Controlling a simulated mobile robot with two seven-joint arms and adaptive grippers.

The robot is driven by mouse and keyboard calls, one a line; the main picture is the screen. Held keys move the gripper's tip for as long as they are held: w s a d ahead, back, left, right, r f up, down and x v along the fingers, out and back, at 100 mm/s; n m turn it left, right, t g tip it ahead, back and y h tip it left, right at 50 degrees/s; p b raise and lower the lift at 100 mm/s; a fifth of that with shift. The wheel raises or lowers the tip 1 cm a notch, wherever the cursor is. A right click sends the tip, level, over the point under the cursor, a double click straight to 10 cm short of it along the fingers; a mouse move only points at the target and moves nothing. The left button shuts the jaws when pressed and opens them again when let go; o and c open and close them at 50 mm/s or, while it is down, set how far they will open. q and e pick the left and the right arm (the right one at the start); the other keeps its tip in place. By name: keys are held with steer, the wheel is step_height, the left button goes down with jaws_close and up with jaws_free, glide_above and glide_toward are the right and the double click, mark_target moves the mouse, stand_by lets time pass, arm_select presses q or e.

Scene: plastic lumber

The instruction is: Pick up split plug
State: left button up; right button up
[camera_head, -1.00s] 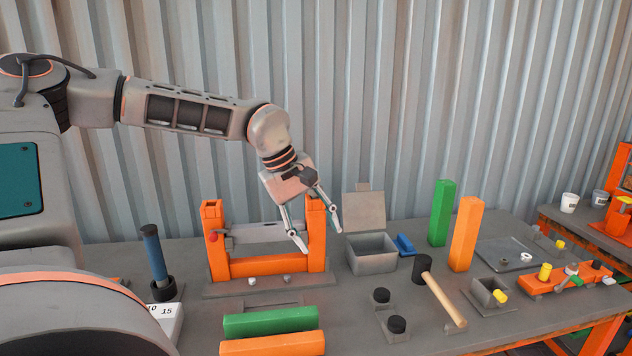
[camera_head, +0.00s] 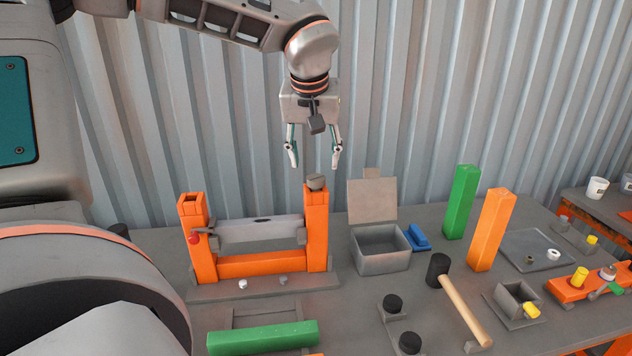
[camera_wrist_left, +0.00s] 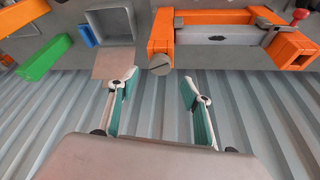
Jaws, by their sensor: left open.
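A grey round plug with a dark slit across its face (camera_head: 316,182), which looks like the split plug, sits on top of the right post of the orange frame (camera_head: 316,230). The plug also shows in the left wrist view (camera_wrist_left: 160,66), beyond and between my fingertips. My left gripper (camera_head: 315,165) points down just above the plug, with its fingers spread on either side and nothing between them. It also shows in the left wrist view (camera_wrist_left: 160,80). A gap separates the fingers from the plug. My right gripper is not in view.
Right of the frame stand an open grey box (camera_head: 382,262), a blue piece (camera_head: 417,238), a green block (camera_head: 460,202) and an orange block (camera_head: 491,230). A mallet (camera_head: 460,305) lies in front. The corrugated wall (camera_head: 420,90) is behind the table.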

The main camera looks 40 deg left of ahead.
mark_target(316, 178)
arm_select(q)
steer(key=x, duration=0.5)
steer(key=shift+d+f, duration=0.1)
steer(key=shift+f, duration=0.3)
steer(key=c, duration=1.1)
